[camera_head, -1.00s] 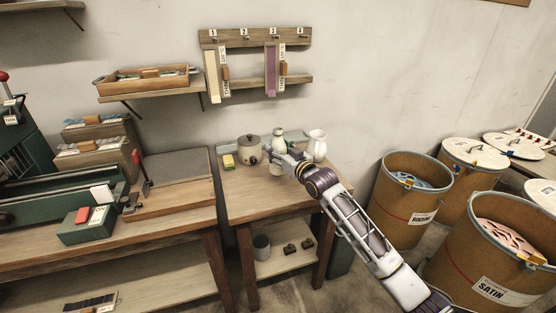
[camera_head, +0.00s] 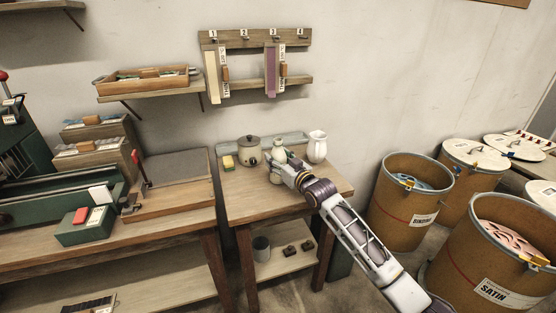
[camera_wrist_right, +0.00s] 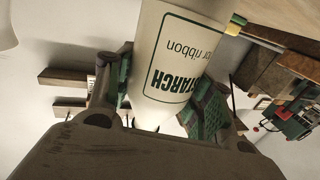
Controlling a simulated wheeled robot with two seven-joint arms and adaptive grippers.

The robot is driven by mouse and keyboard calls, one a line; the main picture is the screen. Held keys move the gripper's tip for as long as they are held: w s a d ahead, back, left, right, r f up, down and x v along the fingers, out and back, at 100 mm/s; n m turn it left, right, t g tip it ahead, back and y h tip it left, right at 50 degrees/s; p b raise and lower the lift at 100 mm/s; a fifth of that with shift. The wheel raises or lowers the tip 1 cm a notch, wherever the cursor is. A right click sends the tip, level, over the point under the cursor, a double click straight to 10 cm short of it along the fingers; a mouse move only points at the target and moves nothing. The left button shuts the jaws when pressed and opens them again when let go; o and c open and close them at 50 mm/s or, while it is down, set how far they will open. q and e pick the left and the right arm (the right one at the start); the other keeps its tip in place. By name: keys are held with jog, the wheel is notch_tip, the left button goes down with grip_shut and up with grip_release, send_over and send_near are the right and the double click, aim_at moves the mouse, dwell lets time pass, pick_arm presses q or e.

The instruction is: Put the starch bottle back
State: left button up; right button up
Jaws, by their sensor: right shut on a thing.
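The starch bottle (camera_head: 279,148) is pale with a green-bordered label and is at the small table between the grey pot and the white jug. In the right wrist view the bottle (camera_wrist_right: 172,62) sits between the green-padded fingers, its STARCH label facing the camera. My right gripper (camera_head: 280,165) is shut on the bottle's body. The arm and gripper hide the bottle's lower part in the head view, so I cannot tell whether its base touches the table. My left gripper is out of view.
The small table (camera_head: 250,200) also holds a lidded pot (camera_head: 249,152) on the left, a white jug (camera_head: 317,147) on the right and a yellow sponge (camera_head: 228,162). The table front is clear. Drums (camera_head: 400,205) stand to the right.

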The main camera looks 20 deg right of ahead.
jog(key=shift+f, duration=0.1)
jog(key=o, duration=1.2)
jog(key=shift+o, duration=0.2)
